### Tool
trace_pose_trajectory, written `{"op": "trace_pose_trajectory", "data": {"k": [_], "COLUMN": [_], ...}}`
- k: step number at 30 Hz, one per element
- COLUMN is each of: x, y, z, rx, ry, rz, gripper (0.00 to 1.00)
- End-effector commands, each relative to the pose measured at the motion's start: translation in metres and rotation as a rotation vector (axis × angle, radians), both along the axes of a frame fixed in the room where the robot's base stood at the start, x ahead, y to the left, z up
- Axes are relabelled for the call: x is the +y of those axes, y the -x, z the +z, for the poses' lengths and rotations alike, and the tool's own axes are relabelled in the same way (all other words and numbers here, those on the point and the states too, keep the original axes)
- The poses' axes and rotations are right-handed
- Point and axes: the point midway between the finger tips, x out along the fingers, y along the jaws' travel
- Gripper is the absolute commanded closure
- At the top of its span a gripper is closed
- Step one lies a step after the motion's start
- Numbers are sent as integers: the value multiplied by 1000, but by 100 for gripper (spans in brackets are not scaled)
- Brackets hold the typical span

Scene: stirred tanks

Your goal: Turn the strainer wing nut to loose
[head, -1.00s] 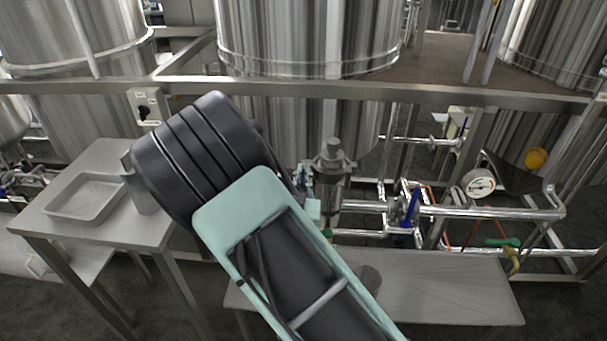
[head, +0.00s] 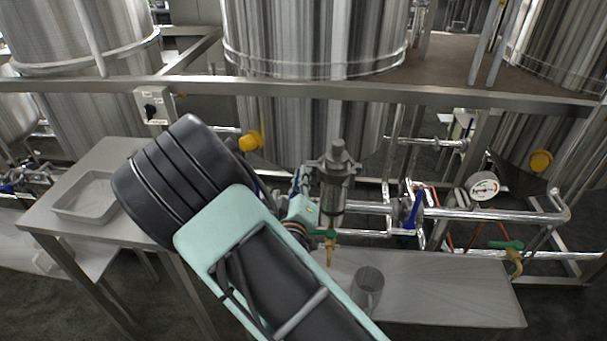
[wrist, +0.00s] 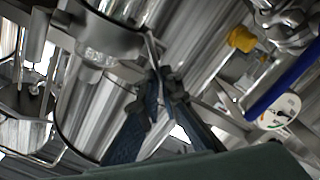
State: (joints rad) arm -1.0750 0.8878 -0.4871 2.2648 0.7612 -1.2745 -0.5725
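The strainer (head: 335,188) is an upright metal housing with a clear section and a grey capped top, right of my forearm in the head view. In the wrist view, a shiny cylindrical body with a metal band, probably the strainer (wrist: 100,52), fills the upper left. My gripper (head: 299,182) is close against the strainer's left side. In the wrist view, the dark fingers of my gripper (wrist: 163,82) converge near the band's end. I cannot pick out the wing nut clearly, nor tell whether the fingertips are closed on it.
A blue-handled valve (head: 414,208) and a gauge (head: 483,187) are on the pipes to the right. A tray (head: 86,205) sits on the left table.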

Motion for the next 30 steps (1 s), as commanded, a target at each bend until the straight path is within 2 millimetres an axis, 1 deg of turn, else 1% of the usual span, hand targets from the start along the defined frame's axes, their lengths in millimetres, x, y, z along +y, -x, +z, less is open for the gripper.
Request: {"op": "trace_pose_trajectory", "data": {"k": [9,18,24,30], "x": [5,7,7,7], "y": [0,0,0,0], "z": [-5,-11,-14,-16], "rx": [10,18,24,26], "ry": [303,553,669,737], "rz": [3,2,2,1], "gripper": [100,100,100,100]}}
